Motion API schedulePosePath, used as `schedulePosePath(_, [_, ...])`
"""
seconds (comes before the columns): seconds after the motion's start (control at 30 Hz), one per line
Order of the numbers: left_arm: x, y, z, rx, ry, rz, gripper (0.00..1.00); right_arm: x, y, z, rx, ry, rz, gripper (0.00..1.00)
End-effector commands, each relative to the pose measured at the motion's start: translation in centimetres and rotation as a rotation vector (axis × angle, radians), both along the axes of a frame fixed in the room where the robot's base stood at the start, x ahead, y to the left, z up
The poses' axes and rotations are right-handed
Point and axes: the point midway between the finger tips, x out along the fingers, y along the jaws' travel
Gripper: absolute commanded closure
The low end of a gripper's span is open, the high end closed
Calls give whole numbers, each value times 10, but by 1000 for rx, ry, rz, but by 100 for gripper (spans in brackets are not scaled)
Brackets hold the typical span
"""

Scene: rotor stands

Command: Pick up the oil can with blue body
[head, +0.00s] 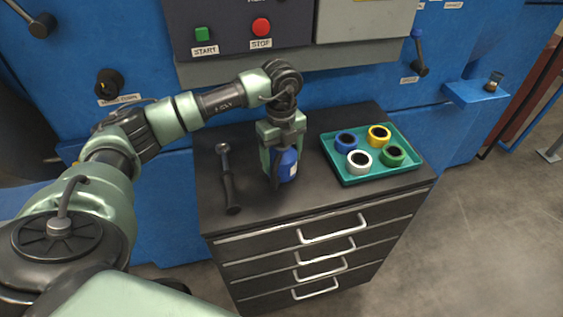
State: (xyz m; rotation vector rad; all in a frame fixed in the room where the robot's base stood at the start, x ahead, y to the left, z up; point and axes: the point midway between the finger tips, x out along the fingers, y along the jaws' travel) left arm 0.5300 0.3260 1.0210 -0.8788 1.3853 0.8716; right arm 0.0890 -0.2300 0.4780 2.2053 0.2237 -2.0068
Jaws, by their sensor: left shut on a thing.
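The oil can with blue body (288,167) stands roughly upright over the dark top of the drawer cabinet. Only part of its blue side and a pale label patch show; the rest is hidden behind my gripper. My left gripper (277,172) comes down from above and is shut on the blue can, with its fingers around the body. I cannot tell whether the can's base touches the cabinet top. My right gripper does not show.
A teal tray (349,182) with blue, yellow, white and green rings stands to the right of the can. A dark-handled tool (229,185) lies to the left. The blue machine with a panel (240,30) rises behind. The cabinet's front corner is bare.

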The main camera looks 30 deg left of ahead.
Motion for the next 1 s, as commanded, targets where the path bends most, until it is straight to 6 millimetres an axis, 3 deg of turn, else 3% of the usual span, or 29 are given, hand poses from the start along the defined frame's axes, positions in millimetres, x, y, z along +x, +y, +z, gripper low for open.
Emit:
schedulePosePath(0.17, [2, 0, 37, -1, -9, 1, 85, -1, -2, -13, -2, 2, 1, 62])
schedulePosePath(0.37, [1, -1, 98, -2, -9, -2, 85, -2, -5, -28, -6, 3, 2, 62])
schedulePosePath(0.53, [1, 1, 147, 1, -7, 1, 85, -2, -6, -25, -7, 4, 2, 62])
schedulePosePath(0.7, [0, 0, 172, 0, -4, 0, 85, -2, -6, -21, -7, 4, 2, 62])
schedulePosePath(1.0, [0, 0, 184, 0, -1, 1, 85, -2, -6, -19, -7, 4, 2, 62])
